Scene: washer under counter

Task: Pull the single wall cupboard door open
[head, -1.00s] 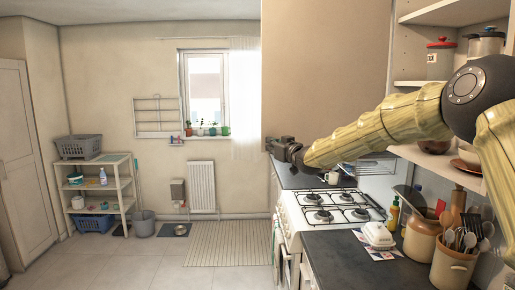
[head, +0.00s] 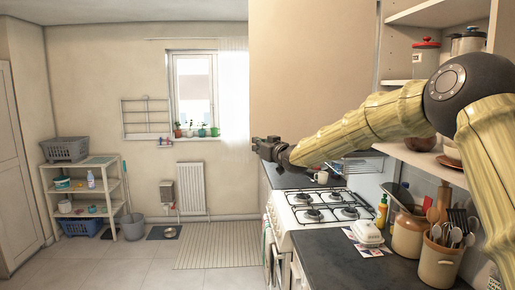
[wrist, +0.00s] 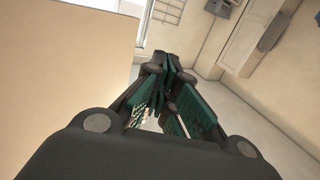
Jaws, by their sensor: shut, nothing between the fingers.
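A large plain beige door panel (head: 315,70) stands swung out at the left of the open wall cupboard (head: 439,14), whose shelves show. The door's free edge is the upright line near the picture's middle. My gripper (head: 262,146) is at the door's lower free corner, reaching a little across that edge. The panel (wrist: 62,60) fills the left of the wrist view, beside my gripper (wrist: 165,80). The fingers are shut and empty. I cannot tell whether they touch the door. My arm hides part of the door's lower edge and the shelves.
Jars (head: 425,58) and bowls stand on the cupboard shelves. Below are a white gas cooker (head: 325,212) and a dark worktop (head: 355,262) with a butter dish (head: 367,232) and a utensil crock (head: 440,264). The floor (head: 150,262) to the left is largely clear.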

